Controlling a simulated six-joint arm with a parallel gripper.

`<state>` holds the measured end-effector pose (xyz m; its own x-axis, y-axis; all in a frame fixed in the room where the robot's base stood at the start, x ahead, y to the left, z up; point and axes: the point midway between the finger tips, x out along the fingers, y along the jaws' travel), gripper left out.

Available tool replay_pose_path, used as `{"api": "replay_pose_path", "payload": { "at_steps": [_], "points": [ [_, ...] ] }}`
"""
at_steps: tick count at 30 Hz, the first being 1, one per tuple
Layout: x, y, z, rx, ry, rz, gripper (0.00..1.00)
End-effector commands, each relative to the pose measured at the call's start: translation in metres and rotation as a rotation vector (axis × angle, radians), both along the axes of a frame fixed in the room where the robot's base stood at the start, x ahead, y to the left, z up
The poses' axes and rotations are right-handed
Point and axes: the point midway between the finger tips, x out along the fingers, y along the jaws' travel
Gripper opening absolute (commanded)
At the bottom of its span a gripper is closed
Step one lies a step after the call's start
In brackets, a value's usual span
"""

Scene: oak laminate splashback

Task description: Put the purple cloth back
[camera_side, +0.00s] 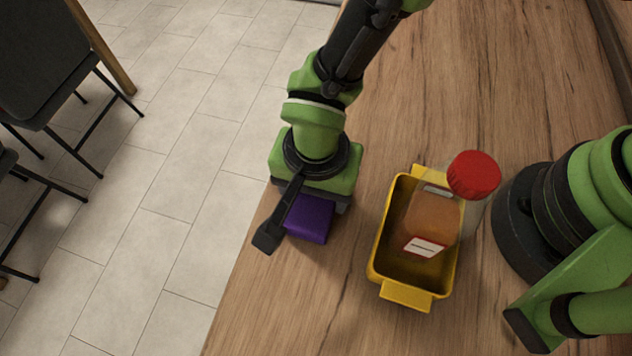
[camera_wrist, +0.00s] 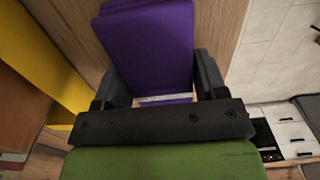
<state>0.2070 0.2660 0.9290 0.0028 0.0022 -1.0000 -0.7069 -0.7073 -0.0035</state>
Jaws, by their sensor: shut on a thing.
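The purple cloth (camera_side: 310,219) is a folded block near the left edge of the wooden counter in the side view. It also fills the top middle of the wrist view (camera_wrist: 150,45). My gripper (camera_side: 312,207) is over the cloth with its jaws shut on it. In the wrist view the dark fingers of my gripper (camera_wrist: 165,90) lie on both sides of the cloth. A pale strip shows at the cloth's near end. The fingertips are mostly hidden in the side view, and I cannot tell whether the cloth touches the counter.
A yellow tub (camera_side: 379,268) stands right of the cloth on the counter (camera_side: 300,300). A bottle with brown contents and a red cap (camera_side: 474,174) is in or over the tub, leaning right. The counter edge drops to a tiled floor (camera_side: 170,190) on the left.

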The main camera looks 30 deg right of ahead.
Motion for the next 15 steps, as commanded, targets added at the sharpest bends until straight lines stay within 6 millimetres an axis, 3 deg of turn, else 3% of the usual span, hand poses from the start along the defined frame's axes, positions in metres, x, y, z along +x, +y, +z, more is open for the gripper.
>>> {"api": "replay_pose_path", "payload": {
  "at_steps": [2, 3, 6, 15],
  "points": [
    [-0.0001, -0.0001, -0.0025, -0.001, 0.001, 0.000, 0.46],
    [-0.0001, -0.0001, -0.0028, -0.001, 0.001, 0.000, 0.70],
    [-0.0001, -0.0001, -0.0025, -0.001, 0.001, 0.000, 0.91],
    [0.0001, 0.0001, -0.0003, 0.000, 0.000, 0.000, 0.91]
  ]
}}
